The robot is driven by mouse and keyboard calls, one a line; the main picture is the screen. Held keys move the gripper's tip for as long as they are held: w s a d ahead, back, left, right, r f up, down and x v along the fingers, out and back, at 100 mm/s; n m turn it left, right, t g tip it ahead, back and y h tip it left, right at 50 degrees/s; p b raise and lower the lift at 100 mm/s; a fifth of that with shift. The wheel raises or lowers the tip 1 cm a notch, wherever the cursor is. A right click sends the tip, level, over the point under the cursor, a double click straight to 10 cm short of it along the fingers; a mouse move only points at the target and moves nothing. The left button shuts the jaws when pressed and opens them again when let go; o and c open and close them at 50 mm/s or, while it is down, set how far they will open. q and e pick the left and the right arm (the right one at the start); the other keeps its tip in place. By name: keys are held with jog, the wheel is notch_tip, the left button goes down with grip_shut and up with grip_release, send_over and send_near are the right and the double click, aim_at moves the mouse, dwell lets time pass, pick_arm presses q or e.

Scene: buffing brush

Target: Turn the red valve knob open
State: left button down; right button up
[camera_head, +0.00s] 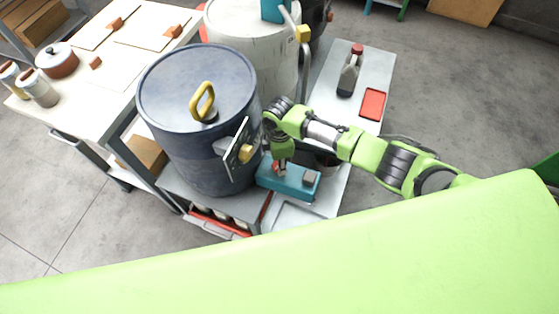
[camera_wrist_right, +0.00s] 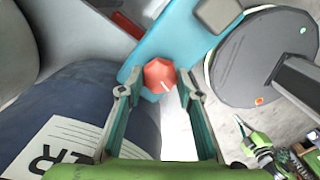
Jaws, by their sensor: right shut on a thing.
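The red valve knob (camera_wrist_right: 159,74) is a small faceted knob with a white mark, on a teal block (camera_wrist_right: 180,40) in the right wrist view. In the head view the teal block (camera_head: 285,183) sits on the grey cart beside the dark blue drum, and a bit of the red knob (camera_head: 275,166) shows. My right gripper (camera_wrist_right: 158,88) has its two fingers on either side of the knob and is shut on it. In the head view my right gripper (camera_head: 281,163) points down at the block. My left gripper is not in view.
A dark blue drum (camera_head: 195,105) with a yellow handle stands close left of my right gripper. A cream drum (camera_head: 285,45) stands behind it. A bottle (camera_head: 348,75) and red tray (camera_head: 373,104) are on the grey surface. A grey round part (camera_wrist_right: 265,55) is right of the block.

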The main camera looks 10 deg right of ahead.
jog(key=shift+n, duration=1.5)
jog(key=o, duration=1.1)
notch_tip(320, 180, up, 12)
